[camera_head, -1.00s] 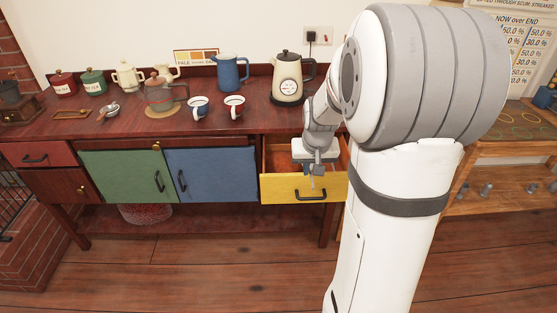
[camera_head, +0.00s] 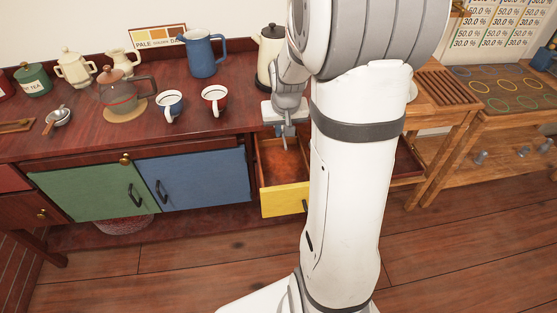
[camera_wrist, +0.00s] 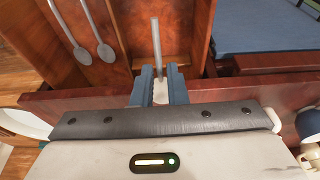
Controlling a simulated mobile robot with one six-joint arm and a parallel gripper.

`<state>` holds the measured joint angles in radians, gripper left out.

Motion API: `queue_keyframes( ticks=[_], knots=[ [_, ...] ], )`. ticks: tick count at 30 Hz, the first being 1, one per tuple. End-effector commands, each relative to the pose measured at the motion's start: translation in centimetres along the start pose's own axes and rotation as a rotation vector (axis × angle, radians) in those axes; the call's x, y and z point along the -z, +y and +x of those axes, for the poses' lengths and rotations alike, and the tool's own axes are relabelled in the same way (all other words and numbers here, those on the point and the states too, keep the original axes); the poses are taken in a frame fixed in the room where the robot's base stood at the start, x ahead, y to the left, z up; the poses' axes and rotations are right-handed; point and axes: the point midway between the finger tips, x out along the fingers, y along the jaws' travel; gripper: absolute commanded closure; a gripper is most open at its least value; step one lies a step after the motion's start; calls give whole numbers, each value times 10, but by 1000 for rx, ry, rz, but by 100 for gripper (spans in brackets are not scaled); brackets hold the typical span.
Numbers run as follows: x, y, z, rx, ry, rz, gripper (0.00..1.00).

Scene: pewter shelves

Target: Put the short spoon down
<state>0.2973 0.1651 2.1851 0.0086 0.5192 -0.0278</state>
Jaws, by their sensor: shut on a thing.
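My gripper (camera_wrist: 159,88) is shut on the short spoon (camera_wrist: 156,40), whose thin grey handle sticks out between the blue fingers in the wrist view. The spoon's other end is hidden by the gripper. In the head view my gripper (camera_head: 287,132) is over the back part of the open yellow drawer (camera_head: 284,200), close to the counter's front edge. I cannot tell whether the spoon touches the drawer floor.
Two grey spoons (camera_wrist: 106,52) lie in a drawer compartment beside a wooden divider (camera_wrist: 127,22). A red mug (camera_head: 213,103), a blue mug (camera_head: 170,107) and a cream kettle (camera_head: 268,62) stand on the counter (camera_head: 110,135). The blue door (camera_head: 205,180) is shut.

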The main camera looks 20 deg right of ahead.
Motion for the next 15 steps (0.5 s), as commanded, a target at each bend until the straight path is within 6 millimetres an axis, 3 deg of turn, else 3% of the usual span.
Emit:
queue_keyframes(
  ticks=[3,9,15],
  knots=[
    [-12,0,35,0,-9,0,100],
    [-25,0,84,0,-7,0,100],
    [-30,0,107,0,-3,0,100]
  ],
)
